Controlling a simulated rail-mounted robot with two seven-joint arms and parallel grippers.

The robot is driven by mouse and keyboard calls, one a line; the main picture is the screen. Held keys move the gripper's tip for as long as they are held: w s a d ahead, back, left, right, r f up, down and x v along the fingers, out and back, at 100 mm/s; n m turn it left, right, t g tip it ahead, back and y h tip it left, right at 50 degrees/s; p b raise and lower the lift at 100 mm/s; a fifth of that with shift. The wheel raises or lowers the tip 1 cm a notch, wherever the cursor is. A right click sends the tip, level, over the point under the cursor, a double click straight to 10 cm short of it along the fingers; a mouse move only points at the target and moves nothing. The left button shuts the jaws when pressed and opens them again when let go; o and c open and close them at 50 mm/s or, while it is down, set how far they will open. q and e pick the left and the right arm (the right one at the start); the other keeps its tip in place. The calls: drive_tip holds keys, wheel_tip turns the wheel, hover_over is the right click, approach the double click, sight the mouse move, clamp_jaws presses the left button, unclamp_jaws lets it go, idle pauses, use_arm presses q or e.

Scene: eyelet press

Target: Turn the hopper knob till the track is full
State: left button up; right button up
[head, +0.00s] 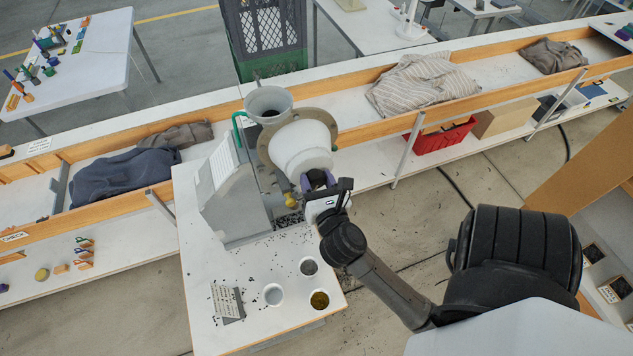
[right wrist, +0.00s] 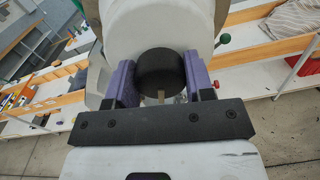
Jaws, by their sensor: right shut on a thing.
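The eyelet press (head: 232,195) stands on a small white table, with a grey funnel (head: 268,103) on top. Its white hopper drum (head: 301,148) faces me. The black hopper knob (right wrist: 161,74) sits at the drum's front in the right wrist view. My right gripper (head: 319,180) is shut on the knob, its purple fingers on either side of it. The track is not clearly visible in either view; small dark pieces lie at the press's foot (head: 289,219). My left gripper is not in view.
Three round cups, one white (head: 273,294), stand in the white table (head: 215,335), with scattered dark bits and a small sign plate (head: 228,303). A long wood-edged bench (head: 350,135) with folded cloths runs behind.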

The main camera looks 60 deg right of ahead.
drive_tip(key=m+b, duration=0.1)
drive_tip(key=m, duration=0.3)
drive_tip(key=shift+b, duration=0.3)
drive_tip(key=shift+m+b, duration=0.55)
drive_tip(key=shift+m, duration=1.05)
drive_tip(key=shift+r, duration=0.1)
drive_tip(key=o, duration=0.9)
